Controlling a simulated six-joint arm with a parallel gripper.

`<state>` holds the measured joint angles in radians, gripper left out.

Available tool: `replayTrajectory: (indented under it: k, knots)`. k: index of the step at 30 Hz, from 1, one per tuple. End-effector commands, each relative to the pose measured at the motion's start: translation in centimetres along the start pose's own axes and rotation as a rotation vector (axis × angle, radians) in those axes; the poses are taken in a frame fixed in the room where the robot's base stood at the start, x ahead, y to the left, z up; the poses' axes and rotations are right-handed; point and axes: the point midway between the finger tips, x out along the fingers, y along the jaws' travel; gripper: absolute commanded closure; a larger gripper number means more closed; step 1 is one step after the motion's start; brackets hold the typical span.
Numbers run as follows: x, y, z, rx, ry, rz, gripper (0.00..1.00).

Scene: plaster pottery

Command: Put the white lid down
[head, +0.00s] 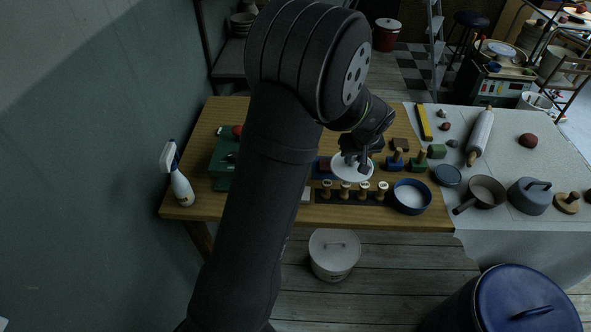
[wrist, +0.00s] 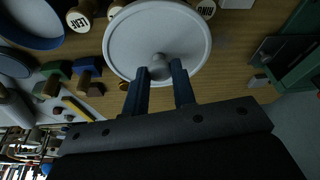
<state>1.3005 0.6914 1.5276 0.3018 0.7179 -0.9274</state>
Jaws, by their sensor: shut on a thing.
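The white lid (head: 350,172) is a round disc with a small knob, above the wooden table (head: 397,217) behind the row of stamps. In the wrist view the lid (wrist: 122,40) fills the upper middle, its knob between the two fingers. My gripper (head: 355,158) is shut on the knob; its fingertips show in the wrist view (wrist: 158,78). I cannot tell whether the lid touches the table or hangs just above it. My arm hides part of the table to the left of the lid.
Several wooden stamps (head: 345,190) stand in a row in front of the lid. A blue-rimmed bowl (head: 427,206) sits right of them.

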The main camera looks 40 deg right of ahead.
Motion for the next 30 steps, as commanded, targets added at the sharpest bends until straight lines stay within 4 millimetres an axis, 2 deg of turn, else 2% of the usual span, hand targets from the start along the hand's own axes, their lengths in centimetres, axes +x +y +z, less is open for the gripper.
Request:
replayTrajectory:
  k: [1, 6, 13, 24, 30]
  knots:
    - [0.5, -1.9, -0.9, -0.043, -0.001, -0.014, 0.99]
    - [1.4, -6.1, -2.5, -0.141, -0.001, -0.043, 0.99]
    - [2.8, -8.6, -3.7, -0.184, 0.000, -0.056, 0.99]
    - [9.2, -13.9, -7.9, -0.184, -0.001, -0.056, 0.99]
    - [10.9, -15.3, -9.2, -0.181, 0.001, -0.054, 0.99]
